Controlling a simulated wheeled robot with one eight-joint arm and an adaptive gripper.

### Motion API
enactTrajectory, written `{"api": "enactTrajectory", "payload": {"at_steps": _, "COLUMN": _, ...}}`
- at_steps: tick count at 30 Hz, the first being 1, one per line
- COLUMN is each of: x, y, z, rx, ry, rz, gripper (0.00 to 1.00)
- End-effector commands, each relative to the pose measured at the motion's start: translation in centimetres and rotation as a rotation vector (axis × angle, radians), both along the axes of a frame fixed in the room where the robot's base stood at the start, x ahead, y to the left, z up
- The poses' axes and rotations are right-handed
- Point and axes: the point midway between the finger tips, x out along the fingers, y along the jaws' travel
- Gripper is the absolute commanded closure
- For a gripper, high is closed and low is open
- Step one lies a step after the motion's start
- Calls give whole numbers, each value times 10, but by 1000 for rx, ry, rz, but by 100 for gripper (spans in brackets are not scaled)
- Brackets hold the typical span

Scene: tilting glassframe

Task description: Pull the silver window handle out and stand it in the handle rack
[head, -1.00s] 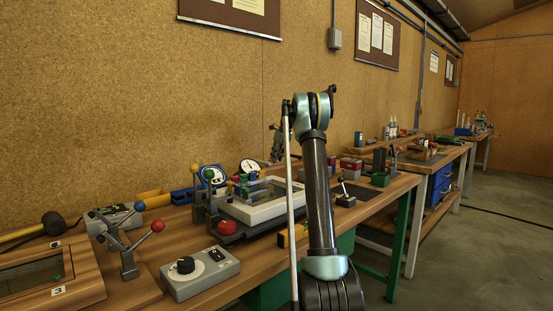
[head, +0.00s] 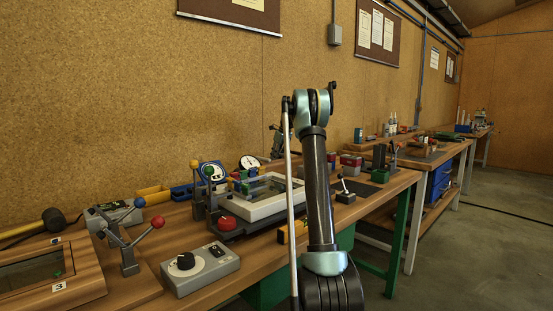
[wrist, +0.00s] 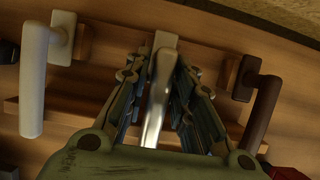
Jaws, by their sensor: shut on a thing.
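In the wrist view my gripper (wrist: 158,110) is shut on the silver window handle (wrist: 157,95), its long grip lying between the two fingers. The handle's square base (wrist: 165,41) shows beyond the fingers, in front of the wooden rails of what looks like the handle rack (wrist: 112,62). I cannot tell whether the base touches the rack. A white handle (wrist: 33,80) hangs to the left and a brown handle (wrist: 262,112) to the right. In the head view my arm hides the silver handle and most of the gripper.
The pale window frame (head: 262,212) lies on the bench beside a red button (head: 227,222). A grey control box (head: 200,270) and a lever stand with coloured knobs (head: 129,255) are nearer left. A small lever (head: 344,196) stands right of my arm.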

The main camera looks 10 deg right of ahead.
Motion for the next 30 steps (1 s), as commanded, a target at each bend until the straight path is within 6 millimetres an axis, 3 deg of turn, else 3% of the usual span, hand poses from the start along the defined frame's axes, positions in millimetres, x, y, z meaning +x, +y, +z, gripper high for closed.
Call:
{"api": "enactTrajectory", "payload": {"at_steps": 7, "x": 0, "y": 0, "z": -5, "rx": 0, "ry": 0, "rz": 0, "gripper": 100}}
{"api": "enactTrajectory", "payload": {"at_steps": 8, "x": 0, "y": 0, "z": -5, "rx": 0, "ry": 0, "rz": 0, "gripper": 73}}
{"api": "enactTrajectory", "payload": {"at_steps": 10, "x": 0, "y": 0, "z": -5, "rx": 0, "ry": 0, "rz": 0, "gripper": 57}}
{"api": "enactTrajectory", "payload": {"at_steps": 11, "x": 0, "y": 0, "z": -5, "rx": 0, "ry": 0, "rz": 0, "gripper": 54}}
{"api": "enactTrajectory", "payload": {"at_steps": 23, "x": -1, "y": -1, "z": -1, "rx": 0, "ry": 0, "rz": 0, "gripper": 54}}
{"api": "enactTrajectory", "payload": {"at_steps": 30, "x": -12, "y": -9, "z": 29, "rx": 0, "ry": 0, "rz": -1, "gripper": 54}}
